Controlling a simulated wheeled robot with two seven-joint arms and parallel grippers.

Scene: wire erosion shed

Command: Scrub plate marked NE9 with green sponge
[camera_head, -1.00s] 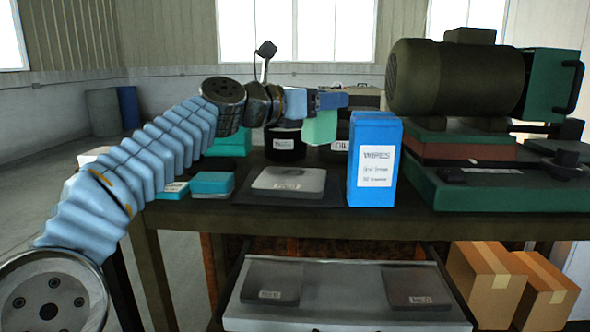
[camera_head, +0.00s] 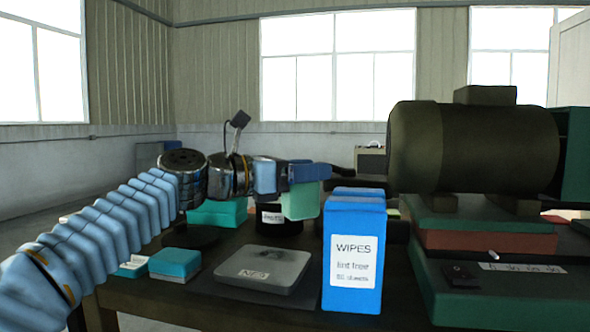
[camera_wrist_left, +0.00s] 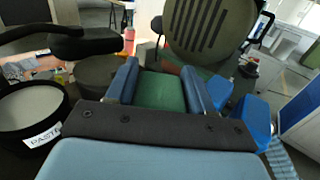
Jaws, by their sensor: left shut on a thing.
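A grey plate (camera_head: 265,268) with a white label on its front edge lies on a dark mat on the bench; the label seems to begin with NE, but its last mark is hard to read. My left gripper (camera_head: 308,174) is shut on the green sponge (camera_head: 300,203), which hangs below the fingers, behind and above the plate and apart from it. In the left wrist view the sponge (camera_wrist_left: 161,92) sits between the two blue fingers of the gripper (camera_wrist_left: 161,84). My right gripper is not in view.
A blue wipes box (camera_head: 353,262) stands just right of the plate. A dark labelled tub (camera_head: 278,220) stands behind it. Teal-topped blocks (camera_head: 175,263) lie left of it. A big motor machine (camera_head: 480,150) on a green base fills the right. A PASTE tub (camera_wrist_left: 32,115) shows in the wrist view.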

